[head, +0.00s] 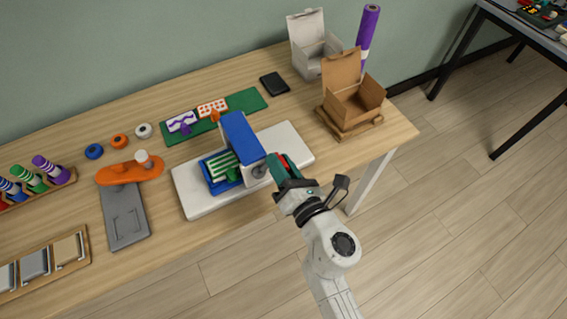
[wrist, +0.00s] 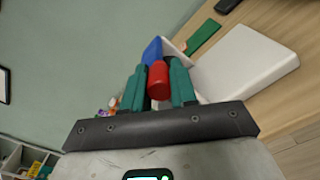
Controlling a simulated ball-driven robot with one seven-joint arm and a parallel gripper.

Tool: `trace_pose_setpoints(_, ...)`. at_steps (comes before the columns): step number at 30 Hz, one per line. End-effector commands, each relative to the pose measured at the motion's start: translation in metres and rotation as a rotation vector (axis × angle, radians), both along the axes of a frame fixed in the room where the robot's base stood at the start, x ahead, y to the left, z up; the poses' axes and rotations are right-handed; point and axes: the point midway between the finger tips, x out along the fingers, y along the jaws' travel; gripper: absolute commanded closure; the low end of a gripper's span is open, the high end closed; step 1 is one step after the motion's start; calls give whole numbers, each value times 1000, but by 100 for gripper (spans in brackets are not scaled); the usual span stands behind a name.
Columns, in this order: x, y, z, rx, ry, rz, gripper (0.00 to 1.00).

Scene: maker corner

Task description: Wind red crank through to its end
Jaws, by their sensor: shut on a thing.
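The red crank (wrist: 158,80) shows as a red cylindrical handle between the two green fingers of my gripper (wrist: 158,88) in the wrist view. In the head view a small red part of the crank (head: 284,160) shows beside my gripper (head: 279,169). My gripper is shut on this handle. The crank belongs to a blue machine (head: 241,137) on a white base (head: 197,202), with a grey round hub (head: 259,171) on its right side. A blue tray with a green-and-white striped piece (head: 222,168) sits at the machine's left. The crank's arm is mostly hidden by my gripper.
The machine stands near the front edge of a wooden table (head: 400,133). An open cardboard box (head: 354,104) and a white box (head: 312,59) stand at the right back. An orange stand (head: 128,173) is at the left. Open floor lies in front.

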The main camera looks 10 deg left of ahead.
Motion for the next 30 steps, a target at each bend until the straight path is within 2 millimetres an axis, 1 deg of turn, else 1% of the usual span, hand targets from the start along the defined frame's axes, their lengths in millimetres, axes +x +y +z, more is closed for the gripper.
trace_pose_setpoints(17,-2,2,-2,-25,-11,2,100)
trace_pose_setpoints(18,-2,2,-2,-25,-11,2,69)
trace_pose_setpoints(25,-2,2,0,-23,-13,1,47)
trace_pose_setpoints(30,-1,1,0,-22,-13,0,47)
